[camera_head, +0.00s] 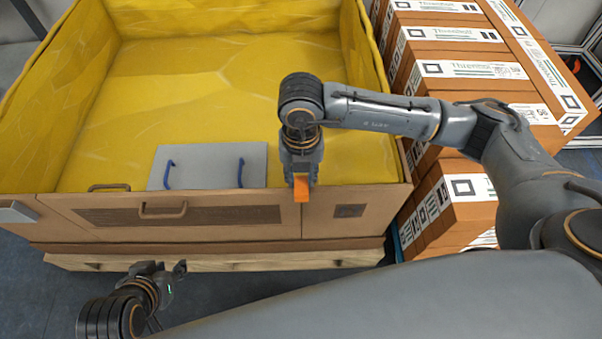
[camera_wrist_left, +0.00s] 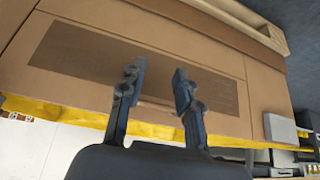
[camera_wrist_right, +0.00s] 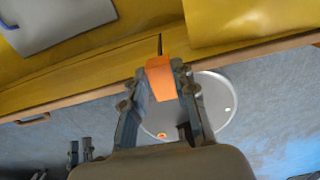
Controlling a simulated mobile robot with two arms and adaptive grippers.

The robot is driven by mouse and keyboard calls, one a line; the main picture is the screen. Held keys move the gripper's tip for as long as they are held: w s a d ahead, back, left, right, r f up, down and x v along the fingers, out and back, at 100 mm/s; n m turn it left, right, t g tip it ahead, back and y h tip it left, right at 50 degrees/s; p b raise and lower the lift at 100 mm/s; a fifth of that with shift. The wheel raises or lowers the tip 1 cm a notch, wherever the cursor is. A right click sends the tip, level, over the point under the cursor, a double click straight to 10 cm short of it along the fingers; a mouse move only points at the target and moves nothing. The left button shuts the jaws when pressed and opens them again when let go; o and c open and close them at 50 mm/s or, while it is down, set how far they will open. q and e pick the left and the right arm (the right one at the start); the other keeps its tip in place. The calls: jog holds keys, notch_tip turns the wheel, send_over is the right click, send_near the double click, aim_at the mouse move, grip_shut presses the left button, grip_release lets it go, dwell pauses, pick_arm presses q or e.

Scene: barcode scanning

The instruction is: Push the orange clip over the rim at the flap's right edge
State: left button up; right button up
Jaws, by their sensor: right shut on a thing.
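The orange clip (camera_head: 301,188) is at the front rim of the brown box, at the right edge of the flap (camera_head: 180,215). My right gripper (camera_head: 301,172) is above it, pointing down, and is shut on the clip. In the right wrist view the orange clip (camera_wrist_right: 160,78) sits between the fingers of the right gripper (camera_wrist_right: 162,85), beside a dark slit in the rim. Whether the clip is seated over the rim cannot be told. My left gripper (camera_head: 163,268) is open and empty in front of the box; the left wrist view shows its parted fingers (camera_wrist_left: 155,92) facing the flap.
The box is lined with yellow film (camera_head: 240,75). A grey panel with two blue handles (camera_head: 208,168) lies inside near the front wall. Stacked orange-brown cartons (camera_head: 455,70) stand close on the right. The floor in front is clear.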

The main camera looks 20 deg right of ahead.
aim_at(301, 180)
jog(key=shift+f, duration=0.3)
pick_arm(q)
jog(key=w, duration=0.1)
jog(key=w+r+t, duration=0.1)
jog(key=shift+w+d+r+t+b, duration=0.2)
jog(key=shift+w+d+t+b, duration=0.1)
jog(key=shift+d, duration=0.1)
pick_arm(e)
jog(key=shift+s+f, duration=0.1)
jog(key=shift+s, duration=0.05)
jog(key=shift+f, duration=0.1)
jog(key=o, duration=0.7)
jog(key=shift+c, duration=0.2)
jog(key=shift+o, duration=1.2)
jog(key=shift+f, duration=0.1)
jog(key=shift+r, duration=0.6)
notch_tip(301, 180, up, 11)
